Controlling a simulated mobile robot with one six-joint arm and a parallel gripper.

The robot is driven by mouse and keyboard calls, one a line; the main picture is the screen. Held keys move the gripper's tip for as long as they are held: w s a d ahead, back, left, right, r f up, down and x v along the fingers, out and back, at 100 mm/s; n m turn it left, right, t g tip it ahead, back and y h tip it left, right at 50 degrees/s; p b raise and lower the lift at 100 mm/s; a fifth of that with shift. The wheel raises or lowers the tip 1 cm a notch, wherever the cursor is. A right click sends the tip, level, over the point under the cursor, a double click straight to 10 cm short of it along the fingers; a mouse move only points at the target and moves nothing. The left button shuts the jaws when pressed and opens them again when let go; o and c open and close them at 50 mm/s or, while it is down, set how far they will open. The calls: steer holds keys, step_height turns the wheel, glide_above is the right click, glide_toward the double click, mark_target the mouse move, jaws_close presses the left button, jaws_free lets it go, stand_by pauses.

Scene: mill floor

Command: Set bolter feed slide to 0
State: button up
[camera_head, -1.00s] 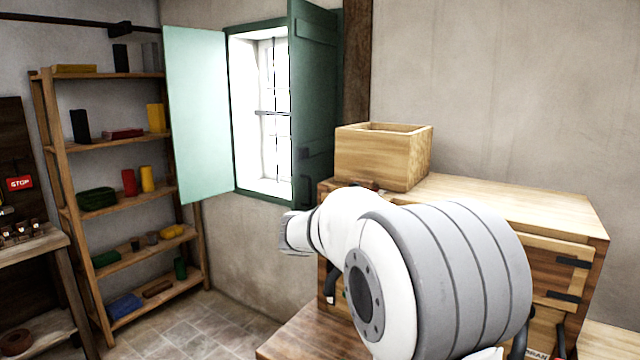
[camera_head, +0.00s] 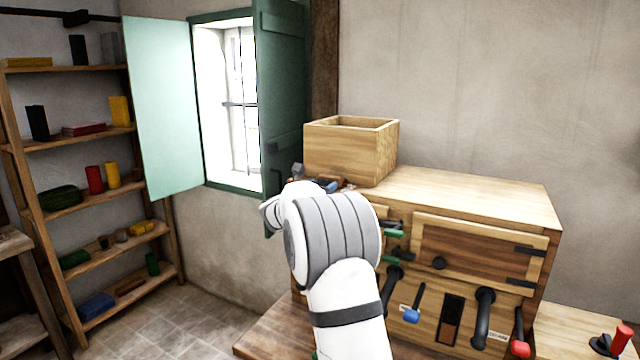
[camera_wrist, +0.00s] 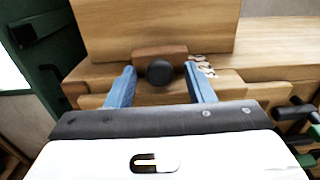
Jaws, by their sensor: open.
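A wooden slide block with a dark round knob (camera_wrist: 159,72) sits at the foot of the hopper box, on the cabinet's top. Pale number marks (camera_wrist: 202,66) run beside it on the right, too small to read surely. My gripper (camera_wrist: 160,68) is open, with one blue finger on each side of the knob; I cannot tell whether either touches it. In the head view my gripper (camera_head: 328,186) is at the cabinet's top left corner, partly hidden by my arm. The slide is mostly hidden there.
The open hopper box (camera_head: 345,150) stands on the wooden cabinet (camera_head: 470,197). The cabinet front has a hatch (camera_head: 470,255) and several handles, including a blue lever (camera_head: 411,316) and a red one (camera_head: 520,347). A green shutter (camera_head: 283,90) stands open close to my gripper.

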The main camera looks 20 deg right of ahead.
steer(key=shift+w+d, duration=0.1)
steer(key=shift+d, duration=0.05)
steer(key=shift+c, duration=0.2)
jaws_close()
stand_by(0.3)
